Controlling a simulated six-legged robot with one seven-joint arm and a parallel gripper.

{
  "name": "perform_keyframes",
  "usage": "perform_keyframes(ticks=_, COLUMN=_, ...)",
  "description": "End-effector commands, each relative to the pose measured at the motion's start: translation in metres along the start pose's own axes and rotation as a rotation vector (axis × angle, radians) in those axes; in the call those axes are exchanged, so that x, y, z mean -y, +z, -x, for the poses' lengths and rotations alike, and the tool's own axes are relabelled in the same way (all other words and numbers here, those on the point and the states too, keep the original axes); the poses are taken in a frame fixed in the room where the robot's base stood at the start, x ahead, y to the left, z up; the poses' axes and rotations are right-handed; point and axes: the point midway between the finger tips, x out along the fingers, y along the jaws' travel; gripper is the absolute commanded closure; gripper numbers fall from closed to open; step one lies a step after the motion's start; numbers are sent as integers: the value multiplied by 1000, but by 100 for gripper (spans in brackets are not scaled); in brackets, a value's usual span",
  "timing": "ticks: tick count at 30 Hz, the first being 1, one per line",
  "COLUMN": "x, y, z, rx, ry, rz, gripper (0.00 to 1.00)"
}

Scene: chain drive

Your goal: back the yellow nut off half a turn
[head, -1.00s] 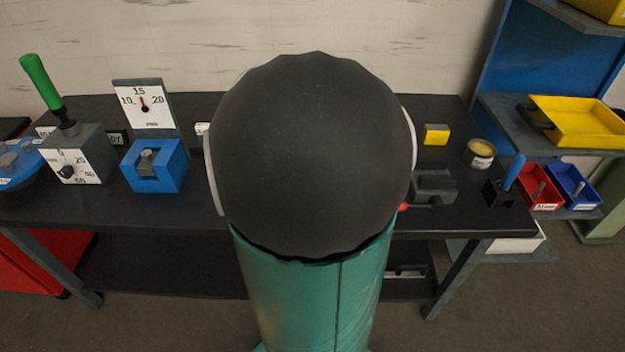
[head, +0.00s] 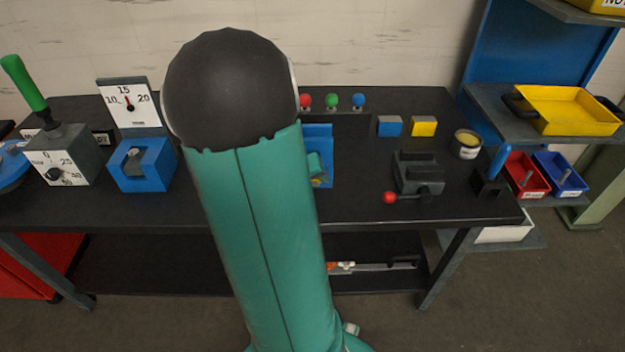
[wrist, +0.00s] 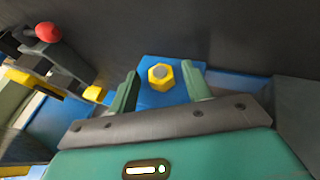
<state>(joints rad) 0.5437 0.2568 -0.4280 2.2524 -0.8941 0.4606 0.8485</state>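The yellow nut (wrist: 160,77) is a hexagon with a grey bolt end in its middle, mounted on a blue block (wrist: 148,98). In the wrist view it lies between the tips of the two green fingers of my gripper (wrist: 160,72). The fingers are spread, with a gap on each side of the nut; I cannot tell how far ahead of them it is. In the head view my arm hides most of the gripper, and part of the blue block (head: 318,133) shows beside it. A bit of yellow (head: 319,183) shows there too.
A vise (head: 418,172) with a red-ended handle (head: 389,198) stands right of the blue block. Blue (head: 389,126) and yellow (head: 424,126) cubes, a round tin (head: 466,144) and red, green and blue knobs stand behind. A gauge (head: 128,103) and blue fixture (head: 142,165) are left.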

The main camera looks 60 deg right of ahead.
Motion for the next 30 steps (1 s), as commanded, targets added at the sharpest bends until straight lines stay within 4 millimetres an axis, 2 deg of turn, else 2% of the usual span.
perform_keyframes(ticks=1, x=0, y=0, z=0, rx=0, ry=0, rz=0, gripper=59)
perform_keyframes(ticks=6, x=0, y=0, z=0, rx=0, ry=0, rz=1, gripper=92)
perform_keyframes(ticks=7, x=0, y=0, z=0, rx=0, ry=0, rz=1, gripper=96)
perform_keyframes(ticks=19, x=3, y=0, z=1, rx=-1, ry=57, rz=30, gripper=96)
perform_keyframes(ticks=30, x=9, y=0, z=0, rx=-3, ry=299, rz=130, gripper=96)
